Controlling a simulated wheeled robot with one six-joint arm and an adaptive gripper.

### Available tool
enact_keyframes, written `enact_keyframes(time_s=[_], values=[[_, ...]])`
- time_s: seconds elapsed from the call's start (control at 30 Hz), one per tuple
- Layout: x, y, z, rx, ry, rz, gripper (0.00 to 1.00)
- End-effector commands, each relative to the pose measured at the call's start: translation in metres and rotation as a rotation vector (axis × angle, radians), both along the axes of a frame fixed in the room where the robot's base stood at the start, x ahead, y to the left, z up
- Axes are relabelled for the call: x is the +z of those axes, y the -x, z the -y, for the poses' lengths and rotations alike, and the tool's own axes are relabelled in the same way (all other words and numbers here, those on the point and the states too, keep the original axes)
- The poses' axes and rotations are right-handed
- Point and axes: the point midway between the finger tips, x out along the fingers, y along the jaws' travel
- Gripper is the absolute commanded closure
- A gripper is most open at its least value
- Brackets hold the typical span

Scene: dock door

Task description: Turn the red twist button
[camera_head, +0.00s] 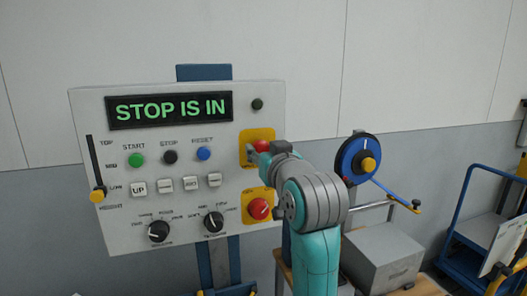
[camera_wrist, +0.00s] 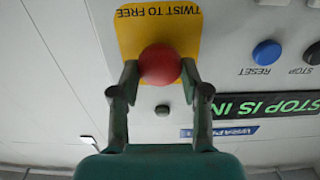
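The red twist button (camera_wrist: 160,65) sits on a yellow plate (camera_wrist: 185,38) marked "TWIST TO FREE", upside down in the wrist view. In the head view the button (camera_head: 262,146) is at the upper right of the control panel, partly hidden by my gripper (camera_head: 256,152). In the wrist view my gripper (camera_wrist: 160,70) has one fingertip on each side of the button. Both tips appear to touch its edges, so it looks shut on the button. The panel's display (camera_head: 168,109) reads "STOP IS IN" in green.
A second red knob (camera_head: 258,208) on a yellow plate is just below. Green (camera_head: 137,160), black (camera_head: 170,157) and blue (camera_head: 204,153) buttons are to the left. A slider (camera_head: 97,194) is at the panel's left edge. A blue wheel (camera_head: 355,160) stands at right.

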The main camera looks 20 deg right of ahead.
Motion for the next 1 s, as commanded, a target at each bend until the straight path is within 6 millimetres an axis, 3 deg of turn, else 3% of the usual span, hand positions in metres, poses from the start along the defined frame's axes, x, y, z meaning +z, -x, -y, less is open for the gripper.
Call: enact_keyframes(time_s=[0.03,0.1,0.47,1.0], values=[[-0.0001,0.0000,0.0000,0.000,0.000,0.000,0.76],[-0.0001,-0.0001,0.0000,0.000,0.000,0.000,0.89],[-0.0002,-0.0001,0.0003,0.000,-0.056,-0.001,0.89],[-0.0008,-0.0001,0.0021,0.000,-0.450,-0.001,0.89]])
